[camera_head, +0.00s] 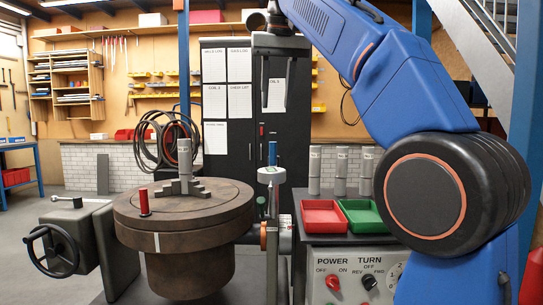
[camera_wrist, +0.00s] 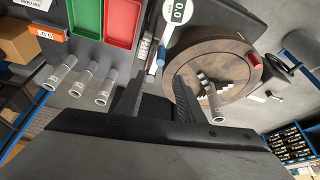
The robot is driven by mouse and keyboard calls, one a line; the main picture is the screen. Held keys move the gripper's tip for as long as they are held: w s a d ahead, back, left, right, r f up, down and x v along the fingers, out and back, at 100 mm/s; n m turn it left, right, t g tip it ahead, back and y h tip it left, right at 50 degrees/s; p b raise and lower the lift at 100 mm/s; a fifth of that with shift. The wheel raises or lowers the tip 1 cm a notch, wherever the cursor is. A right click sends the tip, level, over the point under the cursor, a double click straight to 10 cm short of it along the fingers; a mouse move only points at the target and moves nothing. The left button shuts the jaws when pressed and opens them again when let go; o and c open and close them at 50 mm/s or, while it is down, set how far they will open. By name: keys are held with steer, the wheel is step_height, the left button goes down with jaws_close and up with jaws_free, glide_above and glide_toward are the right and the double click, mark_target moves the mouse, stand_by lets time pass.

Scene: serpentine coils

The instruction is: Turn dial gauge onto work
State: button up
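The dial gauge (camera_head: 271,176) has a white round face and an upright blue handle (camera_head: 272,153), on a stand right of the round rotary table (camera_head: 205,210). It is apart from the work, a grey cylinder (camera_head: 185,160) upright in stepped jaws at the table's centre. In the wrist view the gauge face (camera_wrist: 180,12) is near the top and its blue handle (camera_wrist: 161,57) lies ahead of my fingers. The cylinder (camera_wrist: 217,108) is to the right. My gripper (camera_head: 277,108) is open and empty, above the gauge; its fingers also show in the wrist view (camera_wrist: 161,80).
A red tray (camera_head: 324,218) and a green tray (camera_head: 362,217) lie on the cabinet, with several grey cylinders (camera_head: 340,172) behind them. A red-topped pin (camera_head: 143,201) stands on the table's left. A handwheel (camera_head: 50,251) is at far left. Dark cabinets stand behind my gripper.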

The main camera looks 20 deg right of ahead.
mark_target(272, 155)
steer(key=x, duration=1.7)
steer(key=shift+w+a+f, duration=0.1)
steer(key=shift+f, duration=0.05)
jaws_close()
